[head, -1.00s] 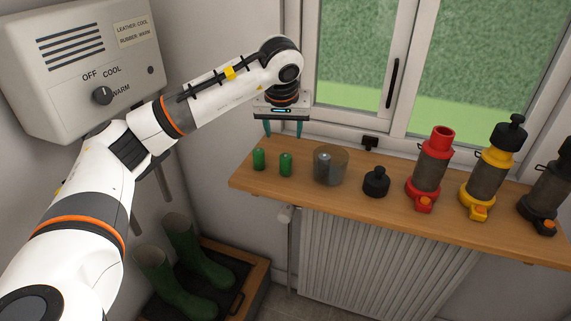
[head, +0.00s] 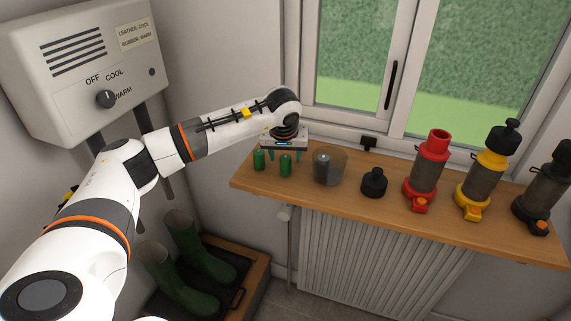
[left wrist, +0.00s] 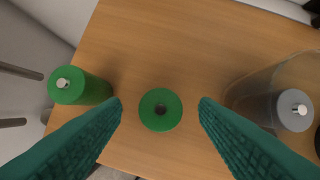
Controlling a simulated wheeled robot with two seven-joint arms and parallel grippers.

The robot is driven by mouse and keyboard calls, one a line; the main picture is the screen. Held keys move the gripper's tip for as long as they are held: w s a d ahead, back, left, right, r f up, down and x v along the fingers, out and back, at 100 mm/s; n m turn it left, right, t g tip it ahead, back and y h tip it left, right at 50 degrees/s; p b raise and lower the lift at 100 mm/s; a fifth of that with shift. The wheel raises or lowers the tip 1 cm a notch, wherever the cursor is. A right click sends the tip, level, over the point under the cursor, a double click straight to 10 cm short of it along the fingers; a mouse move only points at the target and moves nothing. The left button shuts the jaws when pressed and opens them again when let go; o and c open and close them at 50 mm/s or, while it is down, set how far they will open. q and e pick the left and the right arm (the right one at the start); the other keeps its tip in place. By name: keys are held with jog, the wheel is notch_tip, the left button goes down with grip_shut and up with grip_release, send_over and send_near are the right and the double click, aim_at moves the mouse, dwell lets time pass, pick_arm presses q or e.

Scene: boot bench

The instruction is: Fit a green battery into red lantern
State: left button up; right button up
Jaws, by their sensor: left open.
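Two green batteries stand upright on the wooden shelf. The left one (head: 258,160) shows a silver stud on top in the left wrist view (left wrist: 70,86). The right one (head: 285,168) shows a dark round recess on top in the left wrist view (left wrist: 160,110). My left gripper (head: 285,155) is open and points down over the right battery, its teal fingers on either side, apart from it. The red lantern (head: 428,160) stands farther right, its top open and uncapped. A black cap (head: 374,181) sits on the shelf left of it. My right gripper is not in view.
A clear tinted cup (head: 338,166) with a grey battery (left wrist: 293,110) stands just right of the green ones. A yellow lantern (head: 484,172) and a black lantern (head: 543,187) stand at the right. The window is behind the shelf (head: 330,197).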

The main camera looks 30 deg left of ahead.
pick_arm(q)
jog(key=c, duration=1.1)
jog(key=shift+r, duration=0.1)
